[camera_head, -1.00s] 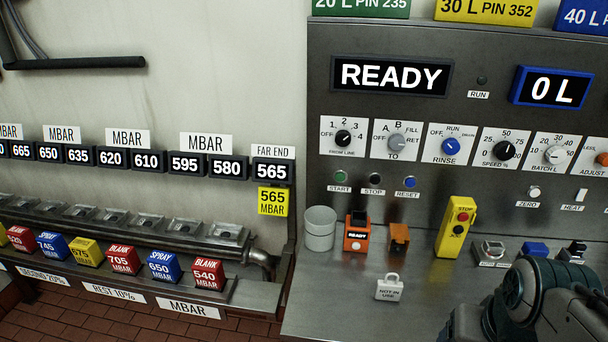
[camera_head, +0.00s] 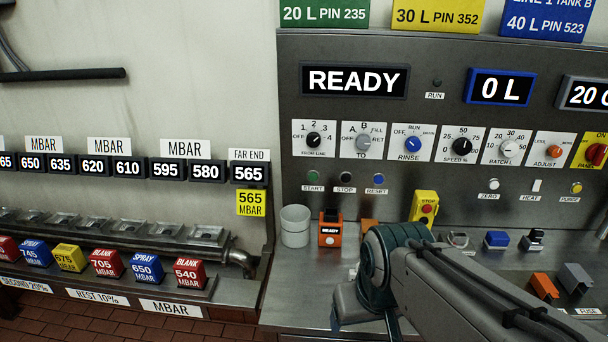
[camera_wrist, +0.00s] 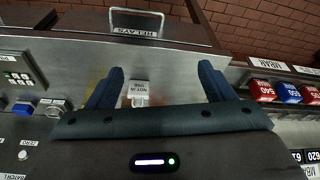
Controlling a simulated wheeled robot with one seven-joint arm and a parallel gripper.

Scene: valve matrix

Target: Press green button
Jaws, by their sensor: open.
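The small green button (camera_head: 313,177), labelled START, is on the upright steel panel in the head view, left of the black STOP button (camera_head: 346,177) and the blue RESET button (camera_head: 378,178). My gripper (camera_wrist: 160,72) shows in the wrist view as two dark blue fingers, apart, with nothing held. My arm reaches over the bench at the lower right of the green button, clear of it. My fingers cannot be made out in the head view. The green button is not visible in the wrist view.
A grey cup (camera_head: 295,228) and an orange READY box (camera_head: 330,230) stand on the bench below the button. A yellow stop box (camera_head: 424,208) stands behind my arm. The panel's front around START is clear.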

